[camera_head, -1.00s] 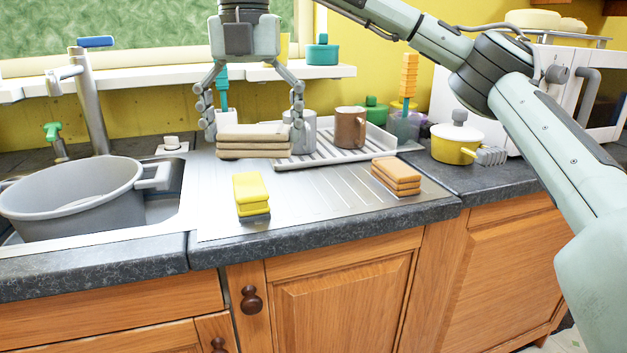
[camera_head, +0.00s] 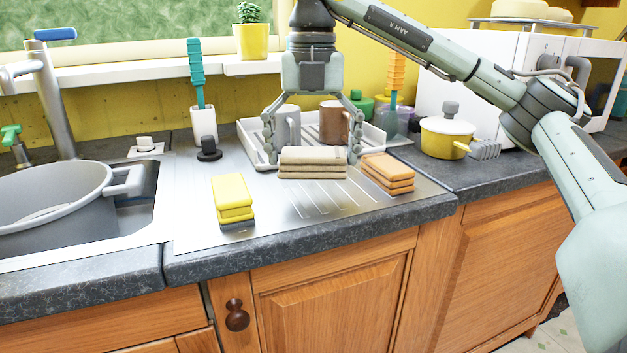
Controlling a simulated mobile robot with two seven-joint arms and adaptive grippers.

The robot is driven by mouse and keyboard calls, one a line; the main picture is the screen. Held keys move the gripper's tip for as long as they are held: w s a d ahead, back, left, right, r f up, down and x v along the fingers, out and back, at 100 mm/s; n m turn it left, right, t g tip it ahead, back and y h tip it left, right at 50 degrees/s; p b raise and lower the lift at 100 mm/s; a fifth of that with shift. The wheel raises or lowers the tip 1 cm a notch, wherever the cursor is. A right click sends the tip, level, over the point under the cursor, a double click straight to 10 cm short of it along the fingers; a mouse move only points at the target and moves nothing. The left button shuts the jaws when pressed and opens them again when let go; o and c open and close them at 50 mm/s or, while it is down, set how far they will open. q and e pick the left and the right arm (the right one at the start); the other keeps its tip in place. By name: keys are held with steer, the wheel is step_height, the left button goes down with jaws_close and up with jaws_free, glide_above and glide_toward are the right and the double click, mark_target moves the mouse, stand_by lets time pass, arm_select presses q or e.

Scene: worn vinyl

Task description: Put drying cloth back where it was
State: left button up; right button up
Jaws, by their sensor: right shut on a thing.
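The drying cloth appears to be the beige folded stack (camera_head: 313,170) over the draining board (camera_head: 280,212). My right gripper (camera_head: 311,155) points down, with one finger at each end of the cloth, and is shut on it. The cloth is in front of the white dish rack (camera_head: 252,148), between the yellow sponge stack and the orange folded stack, close to the orange one. I cannot tell whether its underside touches the board. My left gripper is not in view.
The yellow sponge stack (camera_head: 232,198) is near the counter's front edge, the orange stack (camera_head: 388,172) to the right. A grey mug (camera_head: 286,126) and brown mug (camera_head: 333,122) stand in the rack. A yellow pot (camera_head: 447,140) is at right, a grey basin (camera_head: 50,205) in the sink.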

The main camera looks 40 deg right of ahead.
mark_target(313, 178)
step_height(313, 178, down, 4)
steer(key=shift+r+b, duration=0.15)
steer(key=shift+b, duration=0.55)
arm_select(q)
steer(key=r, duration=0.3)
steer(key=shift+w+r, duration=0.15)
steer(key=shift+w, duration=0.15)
arm_select(e)
steer(key=shift+f, duration=0.25)
steer(key=shift+f, duration=0.15)
steer(key=o, duration=0.7)
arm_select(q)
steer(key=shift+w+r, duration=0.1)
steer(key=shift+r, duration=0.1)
